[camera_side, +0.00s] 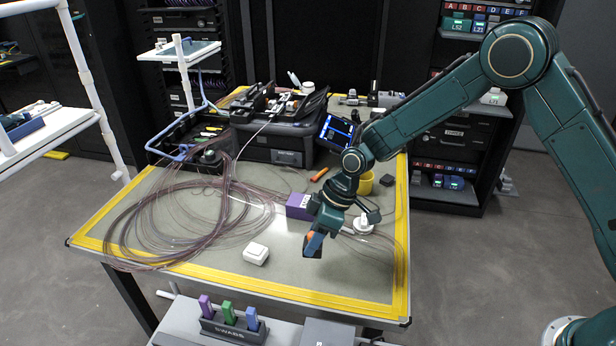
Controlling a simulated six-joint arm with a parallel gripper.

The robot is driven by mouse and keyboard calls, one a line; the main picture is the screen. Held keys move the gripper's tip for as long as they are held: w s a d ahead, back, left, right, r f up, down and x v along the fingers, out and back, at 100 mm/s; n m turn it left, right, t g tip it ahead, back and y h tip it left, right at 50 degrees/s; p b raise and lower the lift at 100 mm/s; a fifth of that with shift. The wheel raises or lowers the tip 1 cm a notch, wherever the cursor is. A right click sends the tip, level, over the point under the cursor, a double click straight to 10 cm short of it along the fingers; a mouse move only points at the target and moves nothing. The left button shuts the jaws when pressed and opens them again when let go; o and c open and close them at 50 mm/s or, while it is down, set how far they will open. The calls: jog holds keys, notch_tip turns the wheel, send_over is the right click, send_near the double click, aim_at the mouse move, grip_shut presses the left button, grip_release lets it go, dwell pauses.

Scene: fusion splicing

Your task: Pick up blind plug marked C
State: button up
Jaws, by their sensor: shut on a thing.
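My gripper (313,247) points down over the right half of the work table, close above the grey mat.
A purple block (299,206) stands just left of my gripper, and a white box (256,253) lies in front. Loose coiled fibre (165,225) covers the table's left half. A black splicing machine (270,130) stands at the back. A swab holder (230,328) sits below the front edge.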

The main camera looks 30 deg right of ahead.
notch_tip(320, 180, up, 14)
dwell(0.4)
jog(key=shift+w, duration=0.15)
dwell(0.4)
